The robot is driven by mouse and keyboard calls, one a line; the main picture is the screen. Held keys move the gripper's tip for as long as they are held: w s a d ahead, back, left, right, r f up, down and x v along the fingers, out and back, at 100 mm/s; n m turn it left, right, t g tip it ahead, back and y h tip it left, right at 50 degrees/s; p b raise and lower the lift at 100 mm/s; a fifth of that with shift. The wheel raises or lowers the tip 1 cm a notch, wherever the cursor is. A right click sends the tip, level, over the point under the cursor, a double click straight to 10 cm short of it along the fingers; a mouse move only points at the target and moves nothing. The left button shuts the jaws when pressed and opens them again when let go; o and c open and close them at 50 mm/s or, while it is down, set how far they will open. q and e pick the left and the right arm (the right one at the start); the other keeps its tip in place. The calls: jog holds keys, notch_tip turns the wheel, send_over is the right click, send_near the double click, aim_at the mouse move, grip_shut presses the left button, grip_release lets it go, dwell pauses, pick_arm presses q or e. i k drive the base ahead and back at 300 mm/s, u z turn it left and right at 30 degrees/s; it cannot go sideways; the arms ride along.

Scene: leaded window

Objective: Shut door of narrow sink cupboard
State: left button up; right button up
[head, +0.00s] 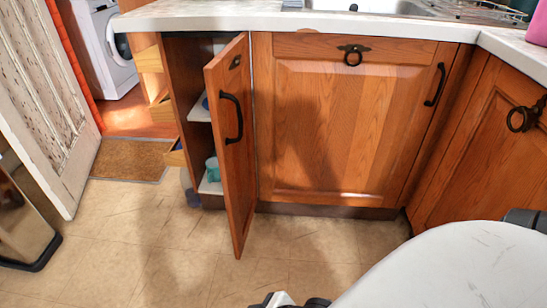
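The narrow sink cupboard (182,75) stands left of the wide wooden cupboard front. Its wooden door (236,175) stands well open, swung out toward me from its right side. A black bow handle (231,117) sits on the door's upper part. The open left part of the cupboard shows pale shelves (201,107) and a teal cup-like item (212,168) on the lower one; the door hides the rest. Neither of my grippers can be made out in the head view; only white and dark parts of my body show at the bottom.
A wide cupboard front (330,125) and a right-hand cupboard (478,135) are shut under the worktop (215,20). Partly open drawers (160,108) stand left of the narrow cupboard. A worn white room door (35,90) is further left. Tiled floor (160,250) before the cupboard is clear.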

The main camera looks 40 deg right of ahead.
aim_at(228, 77)
jog(key=z, duration=1.05)
jog(key=i, duration=1)
jog(key=u, duration=0.05)
jog(key=k, duration=1)
jog(key=z, duration=0.45)
